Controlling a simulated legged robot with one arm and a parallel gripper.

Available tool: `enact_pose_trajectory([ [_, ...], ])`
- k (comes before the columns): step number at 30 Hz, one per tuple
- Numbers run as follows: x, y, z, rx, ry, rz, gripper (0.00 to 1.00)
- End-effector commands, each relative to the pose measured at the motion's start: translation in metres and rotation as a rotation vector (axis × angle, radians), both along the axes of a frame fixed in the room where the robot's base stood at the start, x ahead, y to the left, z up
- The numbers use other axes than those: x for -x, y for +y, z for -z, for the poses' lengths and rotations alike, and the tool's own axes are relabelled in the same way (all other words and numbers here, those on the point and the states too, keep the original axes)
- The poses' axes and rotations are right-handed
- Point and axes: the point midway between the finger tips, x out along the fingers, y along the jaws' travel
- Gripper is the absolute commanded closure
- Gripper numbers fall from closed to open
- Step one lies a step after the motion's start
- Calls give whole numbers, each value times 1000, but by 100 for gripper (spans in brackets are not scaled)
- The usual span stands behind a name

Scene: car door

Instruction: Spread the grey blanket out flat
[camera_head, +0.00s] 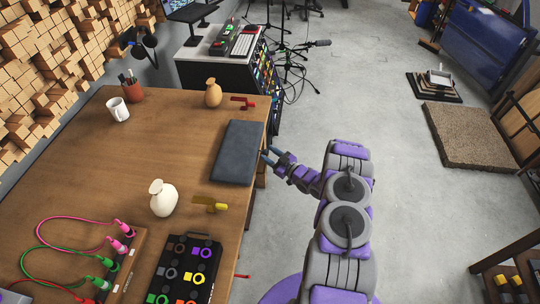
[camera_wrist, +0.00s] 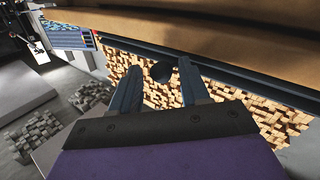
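The grey blanket (camera_head: 238,150) lies as a dark blue-grey, folded-looking rectangle at the right edge of the wooden table (camera_head: 160,140). My gripper (camera_head: 268,155) is beside the blanket's right edge, just off the table's side; I cannot tell whether it touches. In the wrist view my gripper's two fingers (camera_wrist: 160,76) are spread apart with nothing held between them. A dark strip (camera_wrist: 215,72) runs under the brown surface there; I cannot tell if it is the blanket.
A mug (camera_head: 118,110) and pen cup (camera_head: 131,88) are farther back. The table's middle is clear. A board with coloured rings (camera_head: 185,270) lies at the front.

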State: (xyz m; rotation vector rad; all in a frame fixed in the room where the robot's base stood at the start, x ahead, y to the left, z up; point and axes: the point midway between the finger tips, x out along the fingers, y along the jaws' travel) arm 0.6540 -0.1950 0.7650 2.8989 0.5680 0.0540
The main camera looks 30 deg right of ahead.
Motion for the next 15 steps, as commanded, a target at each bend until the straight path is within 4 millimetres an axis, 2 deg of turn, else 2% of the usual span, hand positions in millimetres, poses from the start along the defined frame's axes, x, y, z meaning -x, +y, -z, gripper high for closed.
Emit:
enact_pose_trajectory([
  [2, 0, 0, 0, 0, 0, 0, 62],
  [13, 0, 0, 0, 1, 0, 0, 98],
  [15, 0, 0, 0, 1, 0, 0, 100],
])
